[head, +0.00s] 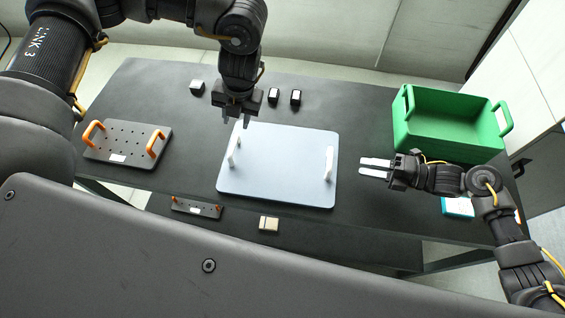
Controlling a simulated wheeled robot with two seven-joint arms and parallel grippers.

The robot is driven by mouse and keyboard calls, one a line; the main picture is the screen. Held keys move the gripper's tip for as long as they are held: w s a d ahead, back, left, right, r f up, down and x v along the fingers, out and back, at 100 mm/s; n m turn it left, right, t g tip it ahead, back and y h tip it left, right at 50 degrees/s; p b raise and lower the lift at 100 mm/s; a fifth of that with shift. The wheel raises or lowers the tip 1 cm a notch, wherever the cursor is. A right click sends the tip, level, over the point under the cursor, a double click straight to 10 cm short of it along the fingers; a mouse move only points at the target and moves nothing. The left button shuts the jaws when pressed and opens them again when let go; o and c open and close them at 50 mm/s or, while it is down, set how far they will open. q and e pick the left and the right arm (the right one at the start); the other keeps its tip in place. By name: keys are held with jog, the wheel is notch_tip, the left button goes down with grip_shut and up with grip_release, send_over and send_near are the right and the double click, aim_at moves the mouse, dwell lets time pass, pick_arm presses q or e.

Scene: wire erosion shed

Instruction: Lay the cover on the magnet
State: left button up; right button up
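A pale blue rectangular plate with two white upright handles, which looks like the cover (275,178), lies flat at the middle of the dark table. I cannot tell for sure which thing is the magnet; a dark grey plate with holes and two orange handles (130,142) lies on the table at the left. My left gripper (237,120) points down, open and empty, over the pale plate's back left corner, behind its left handle (233,153). My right gripper (374,168) is open and empty, to the right of the plate's right handle (329,164), fingers pointing left.
A green open crate (448,145) stands at the back right. Several small dark and white blocks (273,96) sit near the back edge. A teal and white box (458,207) is at the right. A lower shelf holds a small plate (196,208) and a beige block (269,223).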

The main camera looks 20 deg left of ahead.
aim_at(234, 139)
jog(key=shift+a, duration=0.2)
pick_arm(q)
jog(key=shift+a, duration=0.15)
